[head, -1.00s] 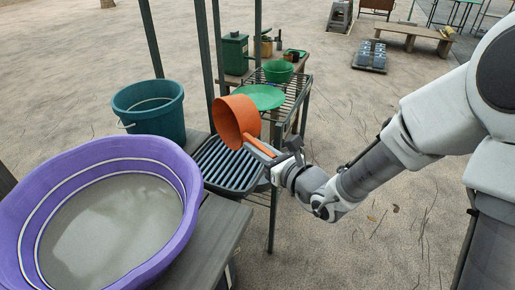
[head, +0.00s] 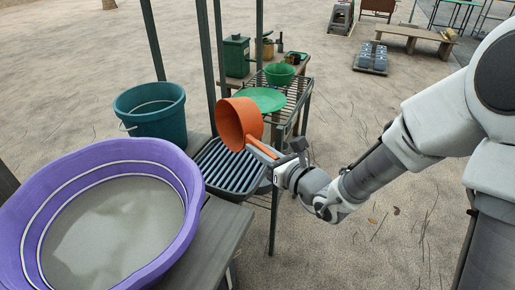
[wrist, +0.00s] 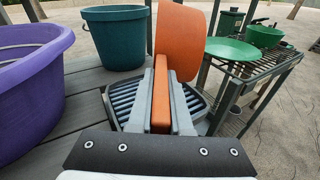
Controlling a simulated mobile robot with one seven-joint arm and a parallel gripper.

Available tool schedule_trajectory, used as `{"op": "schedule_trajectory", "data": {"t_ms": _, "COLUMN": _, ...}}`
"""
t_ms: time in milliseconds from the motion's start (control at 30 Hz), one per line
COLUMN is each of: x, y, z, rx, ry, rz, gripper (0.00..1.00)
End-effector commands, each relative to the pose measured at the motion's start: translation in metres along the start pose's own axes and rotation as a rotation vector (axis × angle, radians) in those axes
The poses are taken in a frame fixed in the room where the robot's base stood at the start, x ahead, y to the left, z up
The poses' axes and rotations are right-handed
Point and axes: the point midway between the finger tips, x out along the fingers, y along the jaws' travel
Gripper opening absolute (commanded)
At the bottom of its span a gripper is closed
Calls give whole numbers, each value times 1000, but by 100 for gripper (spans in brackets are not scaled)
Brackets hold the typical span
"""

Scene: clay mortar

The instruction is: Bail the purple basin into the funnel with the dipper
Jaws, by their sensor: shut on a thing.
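The purple basin (head: 178,226) stands on the bench at the left, with grey, level contents inside. My gripper (head: 276,166) is shut on the handle of the orange dipper (head: 240,122). In the wrist view the handle (wrist: 161,95) runs between the two fingers. The dipper's cup is tilted on its side, its mouth toward the left in the head view, above a black slatted tray (head: 226,172). I cannot see inside the cup fully. A green funnel-like bowl (head: 279,74) sits on the metal rack; a flat green disc (head: 260,100), possibly the funnel's wide top, is nearer.
A teal bucket (head: 150,118) stands behind the basin. Dark upright posts (head: 202,60) rise near the rack (head: 298,92). A green canister (head: 236,56) is at the back. Open sandy ground lies to the right.

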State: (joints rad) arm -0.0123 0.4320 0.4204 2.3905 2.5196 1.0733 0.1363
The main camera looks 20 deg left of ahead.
Motion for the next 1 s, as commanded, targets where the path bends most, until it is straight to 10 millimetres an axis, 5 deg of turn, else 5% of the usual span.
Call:
{"op": "schedule_trajectory", "data": {"t_ms": 467, "x": -2, "y": -32, "z": 13, "rx": 529, "ry": -2, "rz": 58, "gripper": 0}}
{"op": "schedule_trajectory", "data": {"t_ms": 1000, "x": -4, "y": -33, "z": 22, "rx": 965, "ry": 0, "rz": 108, "gripper": 0}}
